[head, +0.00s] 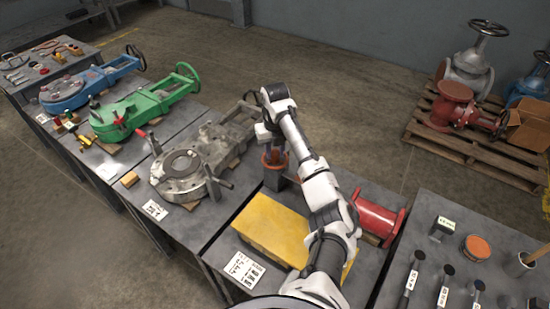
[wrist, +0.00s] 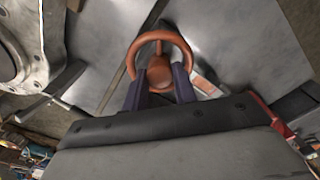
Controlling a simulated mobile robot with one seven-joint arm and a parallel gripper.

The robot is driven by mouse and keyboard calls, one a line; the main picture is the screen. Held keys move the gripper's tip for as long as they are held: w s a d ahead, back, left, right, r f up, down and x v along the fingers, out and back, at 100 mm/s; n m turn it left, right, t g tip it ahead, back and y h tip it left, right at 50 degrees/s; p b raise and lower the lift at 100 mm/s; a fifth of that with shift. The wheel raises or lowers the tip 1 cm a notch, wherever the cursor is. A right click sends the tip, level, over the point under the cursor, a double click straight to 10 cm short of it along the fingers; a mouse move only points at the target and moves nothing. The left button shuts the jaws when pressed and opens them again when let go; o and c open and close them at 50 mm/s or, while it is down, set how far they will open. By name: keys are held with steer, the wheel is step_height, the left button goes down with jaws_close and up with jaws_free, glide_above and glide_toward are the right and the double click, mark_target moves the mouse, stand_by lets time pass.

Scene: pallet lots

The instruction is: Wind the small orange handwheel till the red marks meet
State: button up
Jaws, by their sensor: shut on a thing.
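The small orange handwheel (head: 274,160) sits on a dark post on the bench, partly behind my arm in the head view. In the wrist view the handwheel (wrist: 160,52) shows as an orange ring with a hub in its middle. My gripper (wrist: 160,82) is at the near side of the ring, its two dark fingers reaching the rim, and it is shut on the handwheel. In the head view the gripper is mostly hidden by my wrist. I cannot make out the red marks in either view.
A grey valve body (head: 180,172) stands left of the handwheel. A yellow block (head: 268,228) lies in front, and a red flanged pipe (head: 378,218) lies to the right. Green (head: 145,105) and blue (head: 90,85) valves stand further left.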

steer(key=n+b, duration=0.1)
steer(key=b, duration=0.3)
steer(key=shift+d+f+b, duration=0.1)
steer(key=shift+f+b, duration=0.2)
steer(key=shift+f, duration=0.05)
steer(key=b, duration=0.2)
steer(key=shift+n+b, duration=0.3)
steer(key=shift+n, duration=0.1)
steer(key=b, duration=0.3)
steer(key=shift+r+n, duration=0.25)
steer(key=shift+n, duration=0.15)
steer(key=shift+r+b, duration=0.2)
steer(key=shift+b, duration=0.25)
steer(key=o, duration=1)
steer(key=shift+c, duration=0.2)
